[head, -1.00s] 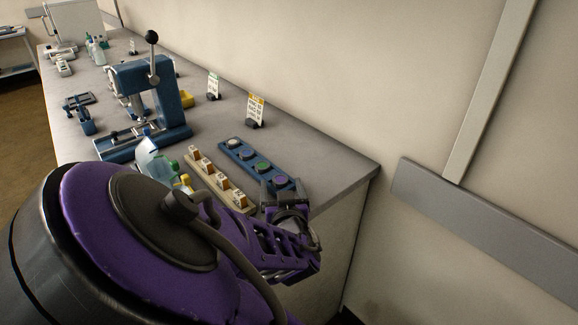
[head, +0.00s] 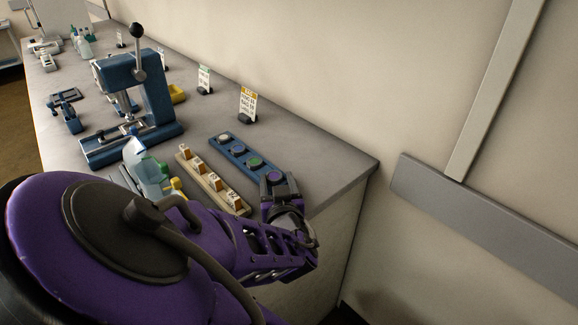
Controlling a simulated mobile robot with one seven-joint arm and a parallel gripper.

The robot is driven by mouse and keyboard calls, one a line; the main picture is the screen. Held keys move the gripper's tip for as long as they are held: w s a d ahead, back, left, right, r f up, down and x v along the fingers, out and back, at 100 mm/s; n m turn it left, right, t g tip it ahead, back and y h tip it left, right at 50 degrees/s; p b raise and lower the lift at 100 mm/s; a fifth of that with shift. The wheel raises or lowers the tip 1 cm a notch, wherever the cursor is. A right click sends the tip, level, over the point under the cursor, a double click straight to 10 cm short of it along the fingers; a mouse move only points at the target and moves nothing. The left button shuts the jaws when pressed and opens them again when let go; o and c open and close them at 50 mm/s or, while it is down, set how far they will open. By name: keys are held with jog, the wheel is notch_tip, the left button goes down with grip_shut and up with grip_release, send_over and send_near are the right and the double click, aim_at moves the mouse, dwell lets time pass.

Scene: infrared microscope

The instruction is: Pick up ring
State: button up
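No thing that I can name for certain as the ring shows in the head view. A blue tray (head: 229,149) on the bench holds several round pieces in a row: a pale one (head: 223,140), a bluish one (head: 237,149), a green one (head: 254,162) and a purple one (head: 274,176). My gripper (head: 278,183) is at the near end of this tray, right at the purple piece. Its fingers partly hide that piece and the tray's end. I cannot tell whether the fingers touch it or how far apart they are.
A tan rack (head: 213,184) with several numbered blocks stands left of the blue tray. A blue press (head: 150,95) with a lever stands further back. The bench's right end is clear.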

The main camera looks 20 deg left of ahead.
jog(key=shift+s+f, duration=0.15)
jog(key=shift+f, duration=0.15)
grip_shut()
jog(key=shift+r, duration=0.1)
notch_tip(320, 180, up, 10)
jog(key=p, duration=0.3)
jog(key=shift+r, duration=0.1)
